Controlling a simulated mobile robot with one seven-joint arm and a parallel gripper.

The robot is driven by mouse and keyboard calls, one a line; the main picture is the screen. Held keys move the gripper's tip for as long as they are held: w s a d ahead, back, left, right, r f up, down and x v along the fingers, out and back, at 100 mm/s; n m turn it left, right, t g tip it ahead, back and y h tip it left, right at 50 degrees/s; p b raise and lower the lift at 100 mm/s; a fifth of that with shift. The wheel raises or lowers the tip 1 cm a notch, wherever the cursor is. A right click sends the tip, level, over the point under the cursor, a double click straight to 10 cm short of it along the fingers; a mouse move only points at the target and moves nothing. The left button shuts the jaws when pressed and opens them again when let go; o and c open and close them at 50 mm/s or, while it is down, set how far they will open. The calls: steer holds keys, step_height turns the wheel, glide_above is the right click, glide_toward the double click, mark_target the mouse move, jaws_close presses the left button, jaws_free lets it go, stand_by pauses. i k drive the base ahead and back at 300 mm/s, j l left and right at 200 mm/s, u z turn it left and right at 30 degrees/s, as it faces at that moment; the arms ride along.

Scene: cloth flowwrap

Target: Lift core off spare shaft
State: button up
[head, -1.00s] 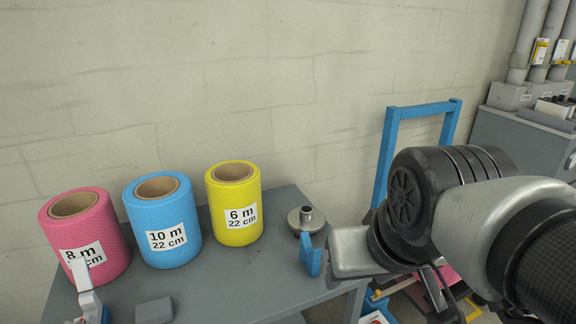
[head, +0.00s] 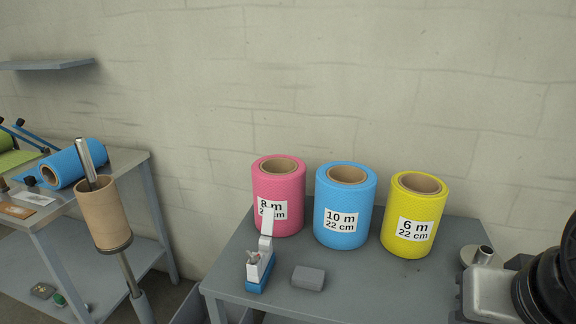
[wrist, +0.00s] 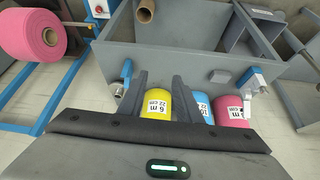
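The brown cardboard core (head: 104,215) sits around the upright metal spare shaft (head: 87,160), at the left in the head view. It leans slightly and rests on a dark collar (head: 112,249). The shaft's top sticks out above the core, and its thin post continues below. The wrist view does not clearly show this shaft. My gripper (wrist: 160,85) is open and empty in the wrist view, its two dark fingers apart above the side table's rolls. In the head view only part of my arm shows at the lower right edge, far from the core.
Pink (head: 279,200), blue (head: 345,208) and yellow (head: 414,217) rolls stand on the grey table (head: 345,290), with a tape dispenser (head: 258,268), grey block (head: 308,277) and metal hub (head: 482,257). Another bench (head: 135,165) stands behind the shaft. A loose brown tube (wrist: 146,10) lies in a bin.

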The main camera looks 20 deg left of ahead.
mark_target(103, 211)
steer(key=u, duration=1.8)
